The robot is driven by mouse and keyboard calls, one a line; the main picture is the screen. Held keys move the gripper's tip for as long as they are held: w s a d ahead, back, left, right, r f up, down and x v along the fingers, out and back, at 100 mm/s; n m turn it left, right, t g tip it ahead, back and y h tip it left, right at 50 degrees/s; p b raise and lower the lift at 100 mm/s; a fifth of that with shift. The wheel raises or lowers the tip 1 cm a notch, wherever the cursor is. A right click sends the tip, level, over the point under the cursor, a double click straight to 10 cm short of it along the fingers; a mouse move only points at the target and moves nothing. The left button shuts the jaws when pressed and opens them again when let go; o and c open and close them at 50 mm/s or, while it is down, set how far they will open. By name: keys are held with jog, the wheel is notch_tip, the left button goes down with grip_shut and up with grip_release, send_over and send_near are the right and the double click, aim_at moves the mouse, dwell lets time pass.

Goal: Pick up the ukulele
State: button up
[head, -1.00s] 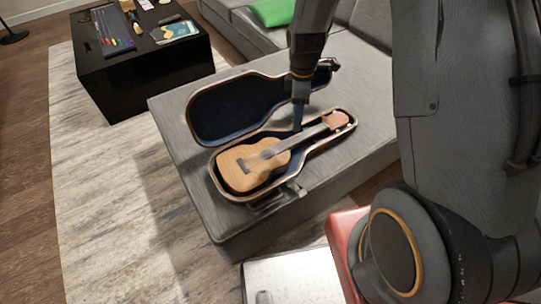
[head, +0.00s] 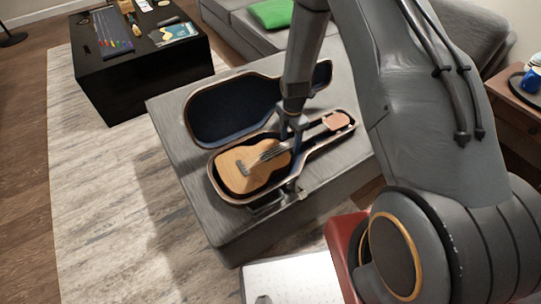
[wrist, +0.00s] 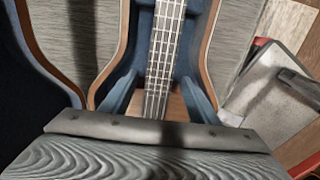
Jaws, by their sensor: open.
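The ukulele (head: 246,168) lies face up in an open dark-lined case (head: 211,187) on the grey sofa seat, its orange-brown headstock (head: 337,121) toward the right. My gripper (head: 289,138) is over the place where the neck meets the body, pointing down, and hides part of the neck. In the wrist view the neck and strings (wrist: 164,60) run between the two open blue fingers of my gripper (wrist: 157,98). The fingers stand on either side of the neck, and nothing is clamped. Whether they touch it cannot be told.
The raised case lid (head: 225,112) stands behind the ukulele. A black table (head: 140,85) with a keyboard (head: 112,33) and small items is at upper left. A white surface (head: 290,280) and a red edge (head: 345,245) are near my base. A rug (head: 100,180) lies left.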

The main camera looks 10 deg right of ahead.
aim_at(290, 144)
jog(key=shift+w+f, duration=0.1)
jog(key=shift+f, duration=1.85)
jog(key=shift+c, duration=0.2)
grip_shut()
